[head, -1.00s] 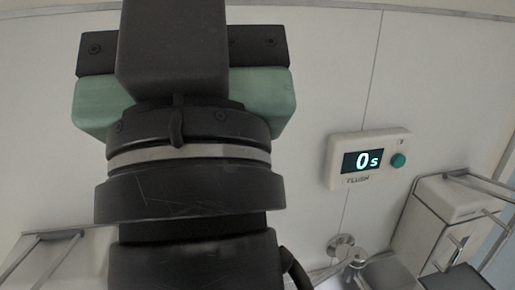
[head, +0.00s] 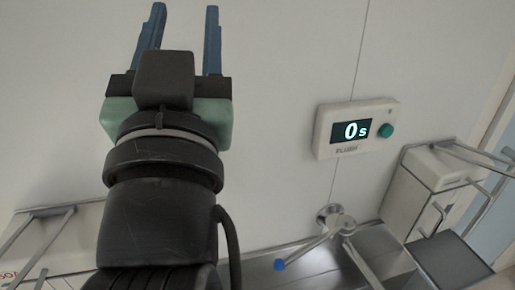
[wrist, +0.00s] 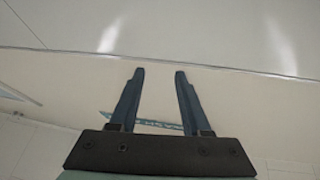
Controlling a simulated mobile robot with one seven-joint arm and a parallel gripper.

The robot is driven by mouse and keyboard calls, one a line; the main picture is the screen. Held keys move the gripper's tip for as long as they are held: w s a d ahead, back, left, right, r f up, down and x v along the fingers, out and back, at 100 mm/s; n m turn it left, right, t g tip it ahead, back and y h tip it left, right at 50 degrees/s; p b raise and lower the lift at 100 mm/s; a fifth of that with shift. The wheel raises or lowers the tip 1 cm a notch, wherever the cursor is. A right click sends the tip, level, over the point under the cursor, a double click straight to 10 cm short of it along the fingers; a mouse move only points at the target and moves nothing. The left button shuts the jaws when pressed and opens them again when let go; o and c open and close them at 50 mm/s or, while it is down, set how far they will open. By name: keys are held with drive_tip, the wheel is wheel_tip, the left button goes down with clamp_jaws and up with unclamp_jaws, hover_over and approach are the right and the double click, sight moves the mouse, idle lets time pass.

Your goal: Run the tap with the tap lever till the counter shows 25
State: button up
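The counter (head: 355,128) is a white wall box in the head view, with a dark display reading "0 s" and a green button (head: 386,130) at its right. Below it the metal tap (head: 342,224) comes out of the wall. Its tap lever (head: 305,249) is a thin rod slanting down left to a blue tip (head: 279,264). My gripper (head: 185,10) is raised at the upper left, well above and left of the lever. Its two blue fingers are apart and empty, also in the wrist view (wrist: 159,73). No water shows.
A steel basin (head: 315,262) lies below the tap. A white cabinet (head: 425,195) with metal rails stands at the right, and a rack with rails (head: 45,240) at the lower left. The wall between my gripper and the counter is clear.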

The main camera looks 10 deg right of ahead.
drive_tip(key=w+f+m+g+h, duration=0.1)
drive_tip(key=w+f+m+g, duration=0.2)
drive_tip(key=f, duration=0.5)
drive_tip(key=m+g+h+p, duration=0.2)
drive_tip(key=m+g+h, duration=0.7)
drive_tip(key=g, duration=0.5)
approach(291, 257)
drive_tip(key=p+x, duration=0.4)
drive_tip(key=x, duration=0.6)
drive_tip(key=shift+w+d, duration=0.1)
drive_tip(key=shift+d, duration=0.05)
drive_tip(key=shift+w+d+f, duration=0.3)
drive_tip(key=shift+d+f, duration=0.1)
drive_tip(key=shift+d, duration=0.05)
clamp_jaws()
